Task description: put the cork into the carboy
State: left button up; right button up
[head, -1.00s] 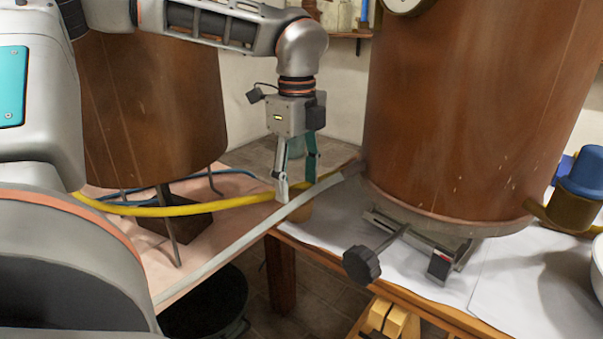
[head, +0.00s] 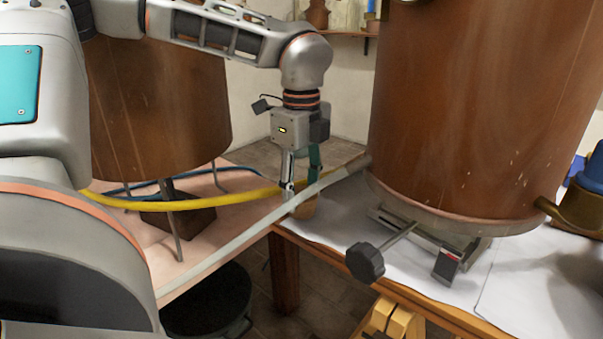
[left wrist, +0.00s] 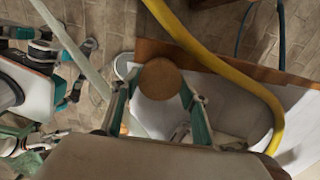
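The cork (left wrist: 160,78) is a round brown disc seen from above in the left wrist view, between the fingers of my left gripper (left wrist: 158,92). In the head view the cork (head: 305,208) stands at the table corner, just below my left gripper (head: 301,182), which points straight down. Its fingers are apart on either side of the cork, and I see no clear grip on it. I cannot make out the carboy. Grey and teal robot parts show at the left of the wrist view; my right gripper's state is unclear.
A yellow hose (head: 225,201) and a grey bar (head: 250,231) pass close to the gripper. A large copper vessel (head: 460,110) stands on the right table, with a black knob (head: 365,262) below it. Another copper vessel (head: 155,100) is at left. A dark bucket (head: 208,302) sits below.

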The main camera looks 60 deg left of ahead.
aim_at(302, 193)
pick_arm(q)
jog(key=shift+r, duration=0.15)
jog(key=shift+r+p, duration=0.5)
jog(key=shift+r, duration=1.45)
pick_arm(e)
jog(key=shift+w+r+t, duration=0.3)
jog(key=shift+w+r, duration=0.1)
jog(key=shift+r, duration=0.45)
